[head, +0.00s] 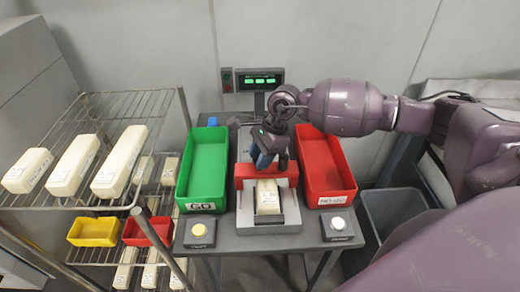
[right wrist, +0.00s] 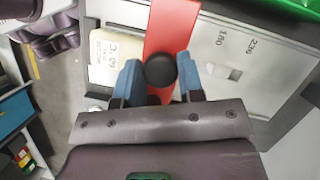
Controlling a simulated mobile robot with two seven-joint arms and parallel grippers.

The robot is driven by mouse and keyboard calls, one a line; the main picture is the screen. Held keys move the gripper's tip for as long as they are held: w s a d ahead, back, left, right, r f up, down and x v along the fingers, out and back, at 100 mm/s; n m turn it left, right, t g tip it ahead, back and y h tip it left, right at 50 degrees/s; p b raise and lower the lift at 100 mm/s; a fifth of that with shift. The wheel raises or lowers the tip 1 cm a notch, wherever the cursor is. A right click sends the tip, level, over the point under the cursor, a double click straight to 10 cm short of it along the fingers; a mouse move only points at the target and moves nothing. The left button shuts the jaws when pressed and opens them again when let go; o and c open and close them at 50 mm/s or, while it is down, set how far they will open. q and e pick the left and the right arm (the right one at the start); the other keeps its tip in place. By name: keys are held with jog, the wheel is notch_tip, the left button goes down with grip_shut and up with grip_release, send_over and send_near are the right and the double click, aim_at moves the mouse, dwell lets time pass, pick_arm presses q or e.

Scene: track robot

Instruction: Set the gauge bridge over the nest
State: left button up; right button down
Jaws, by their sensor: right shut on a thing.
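The gauge bridge (head: 244,171) is a red bar with a black knob (right wrist: 160,69) on top. My right gripper (head: 266,158) has its blue fingers on both sides of the knob and is shut on it; this also shows in the right wrist view (right wrist: 160,88). The grey nest (head: 245,214) holds a white labelled block (head: 268,200). The bridge lies crosswise at the block's far end in the head view. Whether it rests on the nest or hangs just above it, I cannot tell. My left gripper is not in view.
A green bin (head: 182,188) stands left of the nest and a red bin (head: 345,184) right of it, both close. A display (head: 260,80) stands behind. Button boxes (head: 199,233) (head: 338,226) sit at the front corners. A wire rack (head: 95,107) with white blocks is at the left.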

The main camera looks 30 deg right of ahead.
aim_at(274, 165)
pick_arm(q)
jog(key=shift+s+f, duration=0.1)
pick_arm(e)
jog(key=shift+s+a+f, duration=0.1)
jog(key=shift+s+a, duration=0.05)
jog(key=c, duration=1.1)
grip_release()
jog(key=shift+o, duration=1.2)
jog(key=shift+s, duration=0.1)
jog(key=shift+o, duration=0.4)
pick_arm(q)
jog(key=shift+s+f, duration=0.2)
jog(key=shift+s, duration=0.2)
pick_arm(e)
jog(key=shift+r, duration=0.35)
pick_arm(q)
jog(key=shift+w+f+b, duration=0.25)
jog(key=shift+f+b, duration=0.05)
jog(key=shift+b, duration=0.15)
pick_arm(e)
jog(key=v, duration=1)
jog(key=shift+d, duration=0.25)
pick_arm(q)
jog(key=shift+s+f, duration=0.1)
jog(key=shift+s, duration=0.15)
